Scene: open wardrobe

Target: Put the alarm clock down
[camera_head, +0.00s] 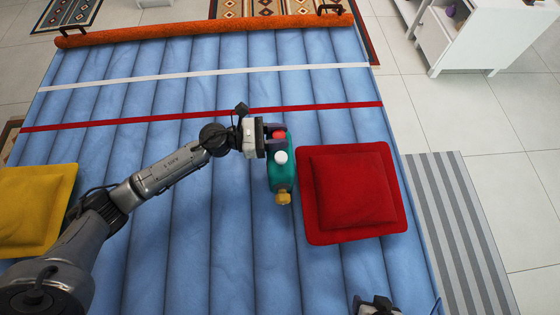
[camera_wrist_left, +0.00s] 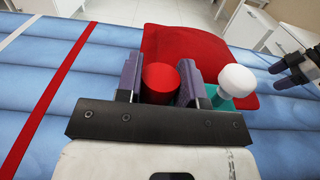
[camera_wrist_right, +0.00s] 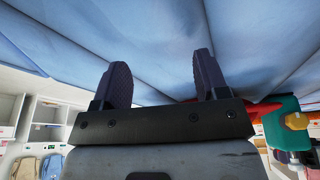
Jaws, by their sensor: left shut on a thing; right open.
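The alarm clock (camera_head: 281,176) is a teal body with a white knob, a red part and a yellow knob. My left gripper (camera_head: 276,138) is shut on its red part, which shows between the fingers in the left wrist view (camera_wrist_left: 160,84). The clock is over the blue mattress, just left of the red cushion. I cannot tell whether it touches the mattress. The clock also shows at the right edge of the right wrist view (camera_wrist_right: 284,122). My right gripper (camera_wrist_right: 163,78) is open and empty; in the head view it is at the bottom edge (camera_head: 376,306).
The blue mattress (camera_head: 150,200) has wide bare areas left of the clock. A red cushion (camera_head: 352,190) lies right of it, a yellow cushion (camera_head: 32,210) at the far left. An orange roll (camera_head: 200,30) lines the far edge. A white cabinet (camera_head: 480,35) stands back right.

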